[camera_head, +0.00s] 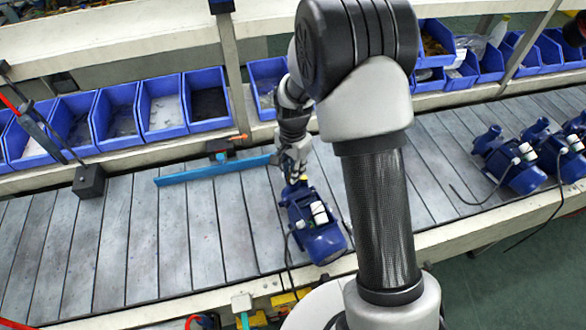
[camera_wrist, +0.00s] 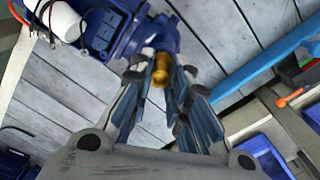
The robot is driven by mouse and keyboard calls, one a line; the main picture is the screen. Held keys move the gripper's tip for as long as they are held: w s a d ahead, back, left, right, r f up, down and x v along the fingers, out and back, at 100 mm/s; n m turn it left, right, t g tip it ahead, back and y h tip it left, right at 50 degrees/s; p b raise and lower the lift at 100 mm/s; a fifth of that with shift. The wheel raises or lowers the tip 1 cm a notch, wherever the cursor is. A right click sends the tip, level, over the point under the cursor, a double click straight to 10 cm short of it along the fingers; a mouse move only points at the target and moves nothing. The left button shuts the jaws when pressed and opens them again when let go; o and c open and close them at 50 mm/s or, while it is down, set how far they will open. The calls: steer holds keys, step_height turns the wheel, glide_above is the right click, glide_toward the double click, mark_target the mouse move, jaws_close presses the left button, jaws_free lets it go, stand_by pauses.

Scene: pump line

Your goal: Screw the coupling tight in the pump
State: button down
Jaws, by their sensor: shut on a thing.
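A blue pump (camera_head: 316,225) with a white box on its side lies on the slatted conveyor, just below my gripper. The pump (camera_wrist: 130,30) also shows at the top of the wrist view. My gripper (camera_head: 297,170) is at the pump's upper end. In the wrist view my gripper (camera_wrist: 160,82) is shut on a small brass-coloured coupling (camera_wrist: 160,72), which sits at the pump's blue port. The fingers hide part of the coupling, and I cannot tell how deep it sits in the port.
A blue bar (camera_head: 215,170) lies across the conveyor to the left. More blue pumps (camera_head: 512,165) with cables stand at the right. Blue bins (camera_head: 160,108) line the shelf behind. The conveyor's left part (camera_head: 110,240) is mostly clear.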

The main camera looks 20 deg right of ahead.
steer(key=c, duration=1.8)
jaws_free()
steer(key=shift+o, duration=0.7)
steer(key=o, duration=0.5)
steer(key=shift+c, duration=0.2)
steer(key=shift+r, duration=0.1)
steer(key=shift+r+p, duration=2.1)
steer(key=shift+r, duration=0.85)
step_height(320, 180, up, 12)
